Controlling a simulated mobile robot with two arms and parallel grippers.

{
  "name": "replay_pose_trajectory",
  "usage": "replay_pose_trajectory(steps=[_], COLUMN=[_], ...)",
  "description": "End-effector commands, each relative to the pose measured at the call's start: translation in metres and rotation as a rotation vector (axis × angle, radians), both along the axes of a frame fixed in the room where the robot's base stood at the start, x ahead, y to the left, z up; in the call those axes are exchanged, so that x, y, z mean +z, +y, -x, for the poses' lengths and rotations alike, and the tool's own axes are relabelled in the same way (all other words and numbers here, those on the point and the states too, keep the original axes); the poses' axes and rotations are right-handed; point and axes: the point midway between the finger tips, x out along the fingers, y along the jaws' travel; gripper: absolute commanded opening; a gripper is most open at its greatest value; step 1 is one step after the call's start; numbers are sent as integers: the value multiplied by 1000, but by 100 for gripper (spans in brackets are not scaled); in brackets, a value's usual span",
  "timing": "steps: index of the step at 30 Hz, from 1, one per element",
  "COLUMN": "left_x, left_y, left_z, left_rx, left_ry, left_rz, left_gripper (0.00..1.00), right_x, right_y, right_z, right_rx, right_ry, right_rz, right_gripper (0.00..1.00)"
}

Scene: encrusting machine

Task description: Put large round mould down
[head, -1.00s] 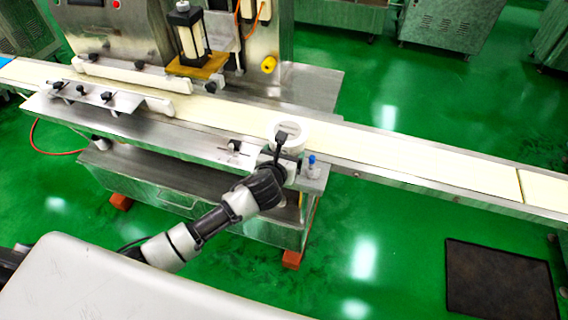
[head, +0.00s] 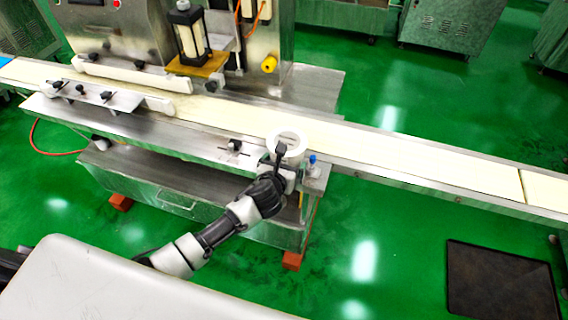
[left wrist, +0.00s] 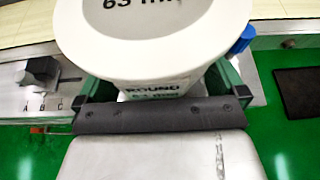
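The large round mould (head: 300,138) is a white ring-shaped piece at the near edge of the conveyor belt in the head view. In the left wrist view the mould (left wrist: 150,52) fills the top middle, with "63 mm" inside and "ROUND" on its front. My left gripper (head: 282,154) is on the near side of it. In the left wrist view the gripper (left wrist: 160,88) has one finger on each side of the mould's lower body, holding it; the fingertips are hidden under the rim. I cannot tell whether the mould touches the surface below. My right gripper is not in view.
The cream belt (head: 400,158) runs from upper left to lower right. A blue knob (head: 313,159) stands close to the right of my gripper, and a black clamp knob (head: 235,146) to the left. The metal ledge (head: 190,145) between has free room.

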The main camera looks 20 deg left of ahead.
Motion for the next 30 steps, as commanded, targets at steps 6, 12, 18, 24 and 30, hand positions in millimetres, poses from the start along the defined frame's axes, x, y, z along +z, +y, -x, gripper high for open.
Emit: replay_pose_trajectory(steps=[6, 12, 18, 24, 30], left_x=[6, 14, 30, 42, 48], left_y=[0, 2, 3, 4, 4], left_z=[0, 26, 65, 96, 110], left_rx=[0, -1, -1, 0, 1], left_ry=[0, 1, 1, 0, 0], left_rz=[1, -2, 0, -1, 0], left_gripper=[100, 100, 100, 100, 100], right_x=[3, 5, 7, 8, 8], right_y=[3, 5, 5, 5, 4], right_z=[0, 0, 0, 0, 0], right_rx=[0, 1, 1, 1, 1], right_ry=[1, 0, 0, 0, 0], right_rz=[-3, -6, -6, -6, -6], right_gripper=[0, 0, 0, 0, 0])
